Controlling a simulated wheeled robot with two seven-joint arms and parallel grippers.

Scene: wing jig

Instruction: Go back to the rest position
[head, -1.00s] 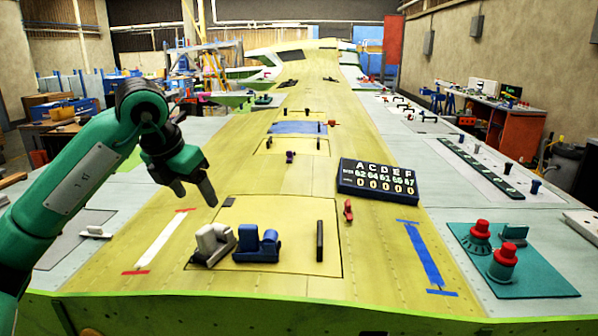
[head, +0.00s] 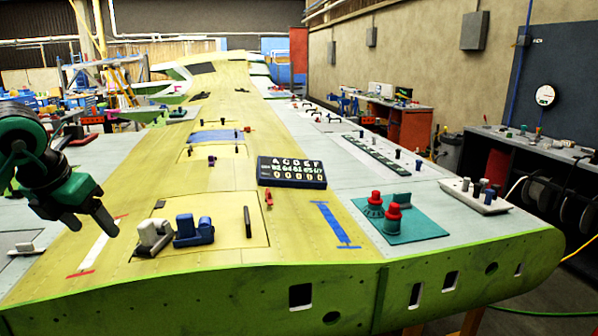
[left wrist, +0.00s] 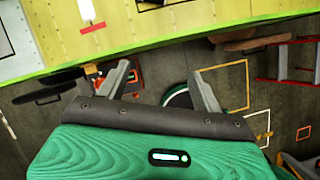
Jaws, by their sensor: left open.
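My left gripper (head: 94,222) is at the left edge of the head view, raised above the left part of the wing panel (head: 110,262). Its two dark fingers are apart with nothing between them. In the left wrist view the open fingers (left wrist: 165,88) hang over the floor, with the green wing edge (left wrist: 150,42) beyond them. My right gripper does not show in any frame.
On the wing stand a grey-white clamp (head: 154,237), a blue clamp (head: 193,231), a dark bar (head: 248,222), a dark number board (head: 291,172) and a teal plate (head: 424,231) with red knobs. A white tray (head: 474,197) stands farther right.

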